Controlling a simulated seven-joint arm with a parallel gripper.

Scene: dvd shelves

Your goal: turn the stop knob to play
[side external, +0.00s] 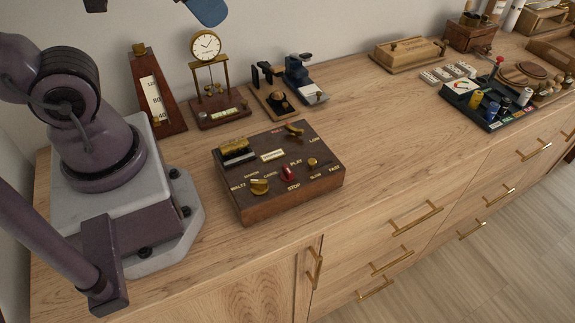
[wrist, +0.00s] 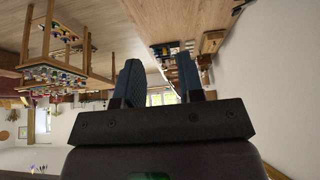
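The dark wooden control box (side external: 255,203) sits on the wooden counter, left of the middle in the side external view. Its small red knob (side external: 287,172) is between the PLAY label above and the STOP label below; I cannot tell exactly which way it points. My gripper (wrist: 158,64) is open and empty in the wrist view, with its two blue fingers apart. The wrist view does not show the box.
Brass knobs (side external: 259,186) (side external: 312,162) and a brass lever (side external: 294,130) share the box top. Behind stand a metronome (side external: 157,95), a clock (side external: 206,47) and a blue device (side external: 299,78). The counter (side external: 385,135) right of the box is clear.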

